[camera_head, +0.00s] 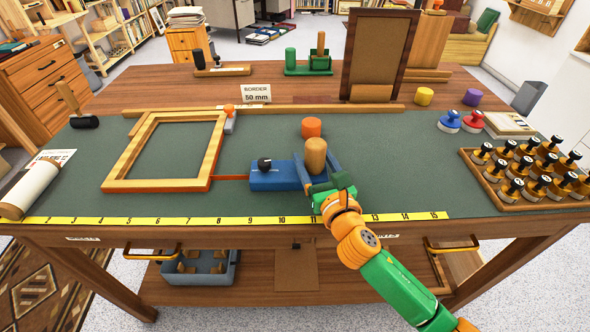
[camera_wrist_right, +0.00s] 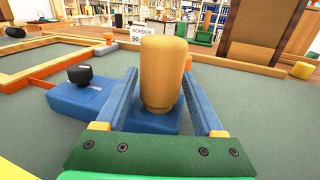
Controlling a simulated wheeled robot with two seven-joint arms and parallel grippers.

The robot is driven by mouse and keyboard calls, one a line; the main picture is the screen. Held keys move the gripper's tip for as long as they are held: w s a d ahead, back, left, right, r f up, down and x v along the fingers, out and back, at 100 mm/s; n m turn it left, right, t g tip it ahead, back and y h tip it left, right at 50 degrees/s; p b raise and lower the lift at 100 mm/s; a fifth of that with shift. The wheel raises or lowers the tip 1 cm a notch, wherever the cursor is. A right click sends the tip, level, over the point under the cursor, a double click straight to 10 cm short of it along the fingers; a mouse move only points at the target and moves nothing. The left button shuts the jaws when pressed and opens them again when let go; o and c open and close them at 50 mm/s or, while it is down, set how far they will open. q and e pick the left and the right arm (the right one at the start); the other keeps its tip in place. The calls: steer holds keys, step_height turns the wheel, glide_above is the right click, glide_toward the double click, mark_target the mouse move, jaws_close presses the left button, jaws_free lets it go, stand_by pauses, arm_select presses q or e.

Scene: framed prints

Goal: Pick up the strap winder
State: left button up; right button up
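The strap winder (camera_head: 272,178) is a blue block with a black knob and an upright wooden handle (camera_head: 316,155). It lies on the green mat, and an orange strap runs from it to the wooden frame (camera_head: 112,172) at left. My right gripper (camera_head: 318,172) has its blue fingers apart, one on each side of the handle. In the right wrist view the handle (camera_wrist_right: 162,75) stands between the fingertips, with narrow gaps beside it; contact is not clear. The winder's blue body and knob also show there at left (camera_wrist_right: 82,100). My left gripper is not in view.
An orange cylinder (camera_head: 311,127) stands just behind the handle. A yellow ruler (camera_head: 230,220) runs along the front edge. A tray of stamps (camera_head: 545,194) is at right, and a paper roll (camera_head: 28,190) is at left. The mat right of my gripper is clear.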

mark_target(319, 157)
jaws_close()
step_height(319, 157, up, 3)
steer(key=shift+w+r+p, duration=0.1)
steer(key=shift+w+p, duration=0.05)
steer(key=shift+p, duration=0.55)
steer(key=s+r+p, duration=0.3)
steer(key=s+r, duration=0.2)
steer(key=s, duration=0.2)
steer(key=s+a+r+p, duration=0.1)
steer(key=s+r+p, duration=0.3)
steer(key=s, duration=0.3)
steer(key=shift+a+r, duration=0.2)
steer(key=shift+r, duration=0.2)
